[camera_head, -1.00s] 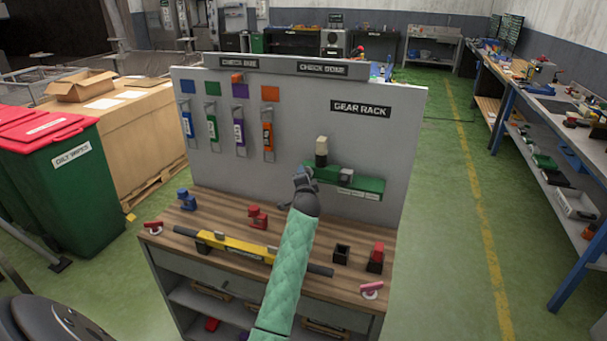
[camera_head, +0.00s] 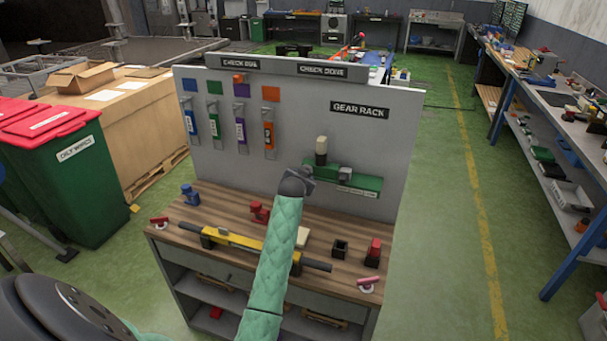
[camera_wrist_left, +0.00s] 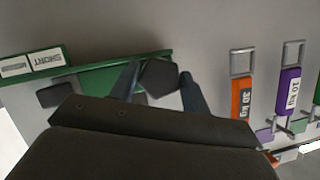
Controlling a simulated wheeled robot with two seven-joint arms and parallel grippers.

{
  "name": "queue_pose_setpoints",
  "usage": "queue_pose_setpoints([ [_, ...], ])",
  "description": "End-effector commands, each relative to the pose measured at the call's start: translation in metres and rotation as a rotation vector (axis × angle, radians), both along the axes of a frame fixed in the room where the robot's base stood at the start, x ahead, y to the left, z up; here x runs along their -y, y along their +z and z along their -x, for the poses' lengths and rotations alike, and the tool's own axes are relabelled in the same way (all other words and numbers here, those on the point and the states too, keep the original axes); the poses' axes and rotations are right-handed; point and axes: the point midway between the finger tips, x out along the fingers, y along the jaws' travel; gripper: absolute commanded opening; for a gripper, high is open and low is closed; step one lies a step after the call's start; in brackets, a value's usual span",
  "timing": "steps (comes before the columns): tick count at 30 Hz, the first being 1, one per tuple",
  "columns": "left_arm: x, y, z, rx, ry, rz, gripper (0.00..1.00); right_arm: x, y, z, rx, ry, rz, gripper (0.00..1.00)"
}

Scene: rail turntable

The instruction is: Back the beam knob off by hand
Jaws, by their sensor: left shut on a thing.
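A green rack bar (camera_head: 365,184) is fixed to the grey upright panel under the GEAR RACK sign. In the left wrist view, a dark, many-sided knob (camera_wrist_left: 160,76) sits by the green bar (camera_wrist_left: 100,80), between the two fingers of my left gripper (camera_wrist_left: 160,92). The gripper is shut on this knob. In the head view my left gripper (camera_head: 308,178) is at the bar's left end, and my wrist hides the knob. A yellow beam (camera_head: 236,244) with black ends lies on the wooden bench top, partly behind my arm.
An upright pale-and-black piece (camera_head: 321,150) and a grey block (camera_head: 345,174) are on the bar. Tags hang on the panel (camera_head: 300,105). Blue and red clamps, a black cup (camera_head: 340,249) and pink-handled pieces are on the bench.

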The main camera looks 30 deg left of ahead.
Motion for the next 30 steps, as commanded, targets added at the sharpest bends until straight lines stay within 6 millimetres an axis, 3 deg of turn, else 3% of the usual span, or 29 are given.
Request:
queue_pose_setpoints([
  [12,0.0,-0.002,0.001,0.039,0.0,0.175,0.24,0.004,-0.002,0.018,-0.012,0.0,0.002,0.36],
  [28,0.0,-0.003,0.001,0.043,0.0,0.196,0.24,0.005,-0.004,0.024,-0.019,0.0,0.003,0.36],
  [29,0.0,-0.003,0.001,0.043,0.0,0.196,0.51,0.005,-0.004,0.023,-0.018,0.0,0.003,0.36],
  [30,0.0,-0.003,0.0,0.043,0.0,0.196,0.59,0.005,-0.004,0.023,-0.017,0.0,0.003,0.36],
])
